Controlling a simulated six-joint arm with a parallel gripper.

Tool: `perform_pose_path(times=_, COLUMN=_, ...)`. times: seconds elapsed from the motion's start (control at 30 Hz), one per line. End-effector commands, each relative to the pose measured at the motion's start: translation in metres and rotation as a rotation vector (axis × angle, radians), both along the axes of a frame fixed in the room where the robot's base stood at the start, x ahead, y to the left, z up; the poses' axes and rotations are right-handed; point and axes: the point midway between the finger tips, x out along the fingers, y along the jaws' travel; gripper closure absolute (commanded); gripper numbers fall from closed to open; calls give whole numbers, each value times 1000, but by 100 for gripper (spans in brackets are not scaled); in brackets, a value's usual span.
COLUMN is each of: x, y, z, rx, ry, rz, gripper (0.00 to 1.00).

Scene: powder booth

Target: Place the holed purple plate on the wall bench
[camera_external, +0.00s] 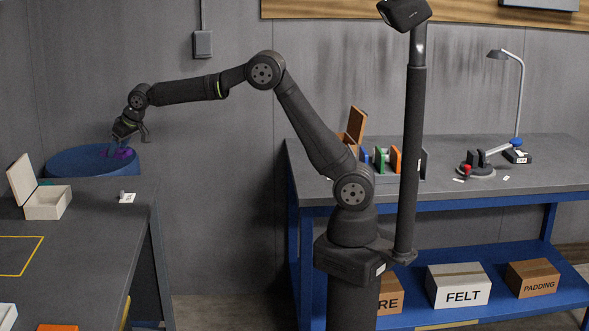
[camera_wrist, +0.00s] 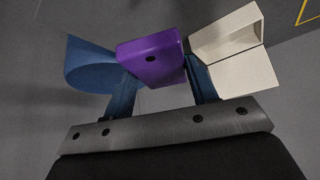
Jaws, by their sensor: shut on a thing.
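The purple plate (camera_wrist: 150,62) is between the two blue fingers of my gripper (camera_wrist: 164,84) in the wrist view, with one dark hole showing in its face. My gripper is shut on it. In the outside view my gripper (camera_external: 124,143) is at the far left, pointing down, with the purple plate (camera_external: 121,154) small and partly hidden at the top of a blue round drum (camera_external: 75,160). I cannot tell whether the plate touches the drum. The bench along the back wall (camera_external: 440,195) is at the right, far from my gripper.
The wall bench holds an open wooden box (camera_external: 354,128), coloured upright plates (camera_external: 396,159), a dark clamp-like device (camera_external: 478,165) and a lamp (camera_external: 519,90). Its front strip is clear. An open white box (camera_external: 45,202) stands on the left table (camera_external: 95,235), beside the drum.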

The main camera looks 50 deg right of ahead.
Motion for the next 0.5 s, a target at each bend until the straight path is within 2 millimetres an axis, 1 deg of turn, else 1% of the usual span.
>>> perform_pose_path(times=0.03, x=-17, y=27, z=1, rx=1, ry=-1, rz=30, gripper=75)
perform_pose_path(times=0.1, x=-39, y=59, z=1, rx=1, ry=-1, rz=64, gripper=75)
perform_pose_path(times=0.17, x=-59, y=84, z=1, rx=1, ry=-1, rz=94, gripper=75)
perform_pose_path(times=0.2, x=-73, y=101, z=2, rx=2, ry=-1, rz=113, gripper=75)
perform_pose_path(times=0.27, x=-95, y=126, z=2, rx=1, ry=-2, rz=143, gripper=75)
perform_pose_path(times=0.3, x=-111, y=142, z=3, rx=1, ry=-2, rz=162, gripper=75)
perform_pose_path(times=0.37, x=-134, y=165, z=3, rx=2, ry=-1, rz=191, gripper=75)
perform_pose_path(times=0.4, x=-151, y=179, z=3, rx=1, ry=-2, rz=212, gripper=75)
perform_pose_path(times=0.47, x=-176, y=200, z=4, rx=1, ry=-1, rz=241, gripper=75)
perform_pose_path(times=0.5, x=-194, y=213, z=4, rx=1, ry=-1, rz=261, gripper=75)
